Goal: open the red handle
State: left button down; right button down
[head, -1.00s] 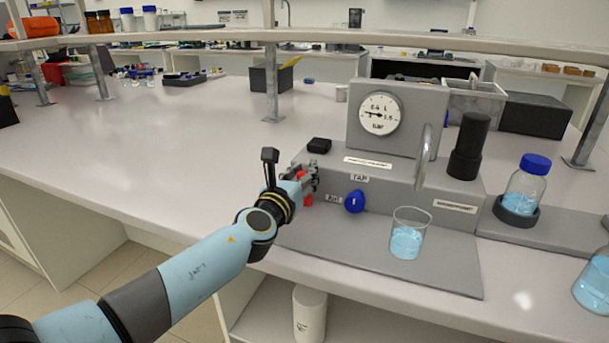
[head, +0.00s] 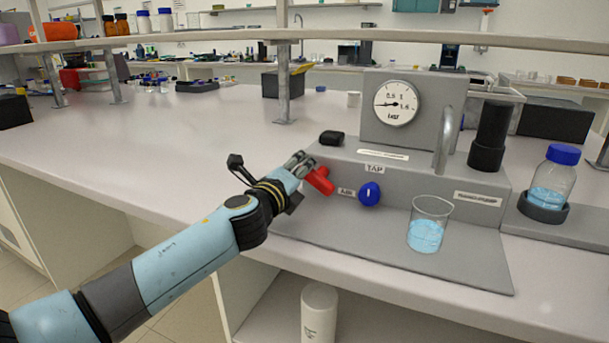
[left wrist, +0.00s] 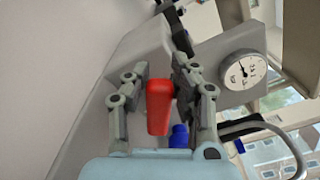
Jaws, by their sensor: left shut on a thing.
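The red handle (head: 320,181) is on the left of the grey rig's front (head: 345,162), near the "AIR" label. It slants down to the right in the head view. My left gripper (head: 303,163) reaches it from the left and is shut on it. In the left wrist view the red handle (left wrist: 159,106) lies between the two fingers (left wrist: 160,92), close to the right one. The fingers partly hide its mount. My right gripper is not in view.
A blue knob (head: 369,194) sits just right of the handle. A beaker of blue liquid (head: 425,236) stands on the rig's base under a curved spout (head: 443,140). A dial gauge (head: 396,101) rises behind. The bench to the left is clear.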

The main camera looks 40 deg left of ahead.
pick_arm(q)
jog(key=shift+s+a+f+n+b, duration=0.1)
jog(key=shift+f+n+b, duration=0.25)
jog(key=shift+n+b, duration=0.4)
jog(key=shift+w+a+f+n+b, duration=0.1)
jog(key=shift+f+n+b, duration=0.3)
jog(key=shift+n, duration=0.6)
jog(key=shift+s+a+f+n+b, duration=0.1)
jog(key=shift+f+n+b, duration=0.15)
jog(key=shift+n+b, duration=0.55)
jog(key=c, duration=1)
grip_release()
jog(key=shift+r, duration=0.1)
jog(key=shift+c, duration=0.2)
jog(key=v, duration=1.2)
